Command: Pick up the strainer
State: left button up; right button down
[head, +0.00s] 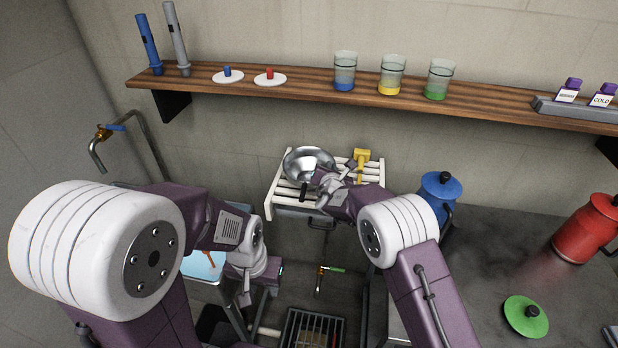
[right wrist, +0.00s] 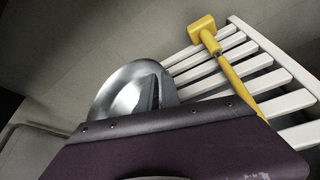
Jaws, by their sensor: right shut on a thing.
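The strainer (head: 300,158) is a shiny metal bowl at the white slatted rack (head: 272,200) by the back wall. It also shows in the right wrist view (right wrist: 112,92), tilted, with its near part hidden by my arm. A dark handle shows below the bowl in the head view. My right gripper (head: 324,180) is at the bowl's right side and shut on the strainer; its fingertips are partly hidden. Whether the bowl still touches the slats is unclear. My left gripper (head: 244,292) hangs low at the left, away from the strainer, and its fingers are too small to read.
A yellow-headed tool (head: 361,157) lies on the rack right of the strainer, also in the right wrist view (right wrist: 222,62). A blue can (head: 440,188), a red can (head: 590,228) and a green lid (head: 526,316) are on the right counter. A wooden shelf (head: 300,86) runs above.

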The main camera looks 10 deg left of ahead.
jog(key=shift+f, duration=0.1)
notch_tip(320, 180, up, 4)
jog(key=shift+a+r, duration=0.1)
jog(key=shift+r, duration=0.05)
jog(key=s+d+r+b, duration=0.2)
jog(key=d+r+b, duration=0.2)
jog(key=d+r, duration=0.3)
jog(key=d, duration=0.4)
jog(key=shift+d, duration=0.3)
jog(key=shift+f, duration=0.15)
dwell(0.7)
